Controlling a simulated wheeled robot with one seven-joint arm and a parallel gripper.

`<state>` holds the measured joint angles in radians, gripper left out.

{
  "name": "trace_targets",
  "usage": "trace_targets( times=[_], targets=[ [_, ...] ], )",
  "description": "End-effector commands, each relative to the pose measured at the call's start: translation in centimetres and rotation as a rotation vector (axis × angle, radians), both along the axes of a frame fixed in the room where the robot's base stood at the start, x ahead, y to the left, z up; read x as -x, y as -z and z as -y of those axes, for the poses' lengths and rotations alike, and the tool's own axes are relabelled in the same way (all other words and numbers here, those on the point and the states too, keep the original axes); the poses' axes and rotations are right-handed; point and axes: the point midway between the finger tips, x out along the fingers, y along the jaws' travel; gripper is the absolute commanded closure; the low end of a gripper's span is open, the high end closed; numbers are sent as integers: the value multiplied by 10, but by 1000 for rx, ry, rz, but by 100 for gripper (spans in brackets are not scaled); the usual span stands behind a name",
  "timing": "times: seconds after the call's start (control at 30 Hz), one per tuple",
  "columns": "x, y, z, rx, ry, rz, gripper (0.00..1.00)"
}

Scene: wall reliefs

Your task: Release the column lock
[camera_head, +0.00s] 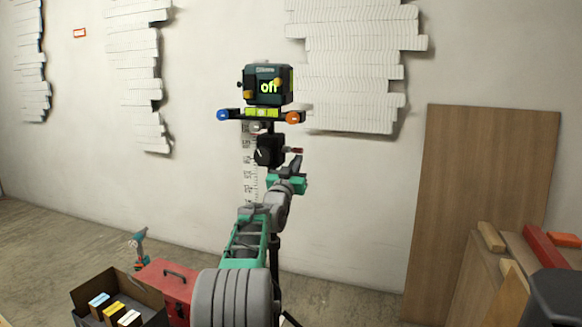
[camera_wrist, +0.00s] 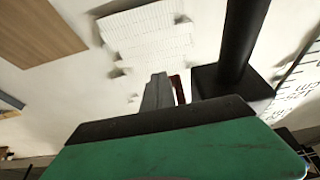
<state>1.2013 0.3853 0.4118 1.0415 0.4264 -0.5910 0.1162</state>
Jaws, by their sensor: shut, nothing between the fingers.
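A black column (camera_wrist: 243,45) rises through a black block (camera_head: 268,150) with a white pointer mark on its face. The block also shows in the wrist view (camera_wrist: 232,84). A small lever with a dark red end (camera_head: 297,150) sticks out to the block's right; its red part (camera_wrist: 178,88) also shows in the wrist view. I take it for the column lock. My gripper (camera_head: 297,160) is shut and empty, just below the lever in the head view. In the wrist view, its grey fingers (camera_wrist: 157,90) are right beside the red part; I cannot tell whether they touch.
A dark green device (camera_head: 268,85) showing "off" tops the column, above a bar with blue and orange ends (camera_head: 260,114). A graduated white staff (camera_head: 250,165) stands behind. A red toolbox (camera_head: 166,285) and open box (camera_head: 88,287) are lower left, boards (camera_head: 485,190) at right.

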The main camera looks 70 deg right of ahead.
Motion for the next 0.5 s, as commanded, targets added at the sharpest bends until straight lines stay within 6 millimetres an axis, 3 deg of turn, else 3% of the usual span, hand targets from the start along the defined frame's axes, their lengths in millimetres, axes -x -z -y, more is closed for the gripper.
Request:
trace_targets(
  times=[0.27, 0.5],
  targets=[
    [0, 3, -1, -1, 0, 0, 100],
    [-1, 23, -30, -1, -2, 0, 100]
  ],
)
